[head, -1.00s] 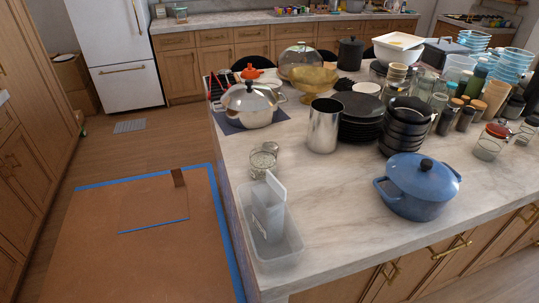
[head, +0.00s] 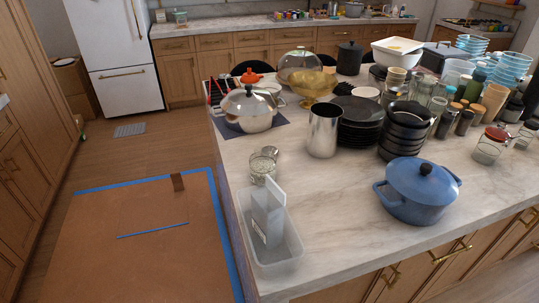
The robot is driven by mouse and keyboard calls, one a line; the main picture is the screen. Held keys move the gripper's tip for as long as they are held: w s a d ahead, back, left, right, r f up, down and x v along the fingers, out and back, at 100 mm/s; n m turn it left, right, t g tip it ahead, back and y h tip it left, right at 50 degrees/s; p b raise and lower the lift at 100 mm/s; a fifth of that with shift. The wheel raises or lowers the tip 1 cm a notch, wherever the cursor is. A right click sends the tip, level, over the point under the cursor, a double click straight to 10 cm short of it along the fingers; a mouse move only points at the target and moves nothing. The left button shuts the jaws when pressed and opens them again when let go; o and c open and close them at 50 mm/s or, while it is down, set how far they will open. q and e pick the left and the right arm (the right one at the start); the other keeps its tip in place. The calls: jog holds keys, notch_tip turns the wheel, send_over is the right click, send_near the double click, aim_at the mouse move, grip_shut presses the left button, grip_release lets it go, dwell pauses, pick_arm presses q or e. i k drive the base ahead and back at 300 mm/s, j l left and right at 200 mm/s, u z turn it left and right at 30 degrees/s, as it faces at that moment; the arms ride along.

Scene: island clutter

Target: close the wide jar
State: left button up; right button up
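Two glass jars stand on the island, and I cannot tell for sure which is the wide jar. A short clear jar (head: 262,168) stands near the island's left edge, behind a clear bin. A round piece (head: 271,152) shows at its back right; whether this is a loose lid is too small to tell. Another clear jar (head: 487,152) stands at the right with a red lid (head: 497,133) at its top; whether that lid is seated is unclear. Neither of my grippers is in the head view.
The clear bin (head: 272,254) holds an upright translucent piece (head: 267,215). A blue lidded pot (head: 418,195) stands at the front right. A steel cylinder (head: 323,132) and black bowls (head: 404,135) stand behind. Bare marble (head: 325,200) lies between bin and pot.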

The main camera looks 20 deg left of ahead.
aim_at(262, 162)
jog(key=j+z, duration=0.15)
jog(key=z, duration=0.45)
jog(key=j+z, duration=0.25)
jog(key=j, duration=0.45)
jog(key=j+z, duration=0.25)
jog(key=j, duration=0.4)
jog(key=k+j+z, duration=0.1)
jog(key=j+z, duration=0.15)
jog(key=j, duration=0.4)
jog(key=k+j, duration=0.1)
jog(key=j, duration=0.35)
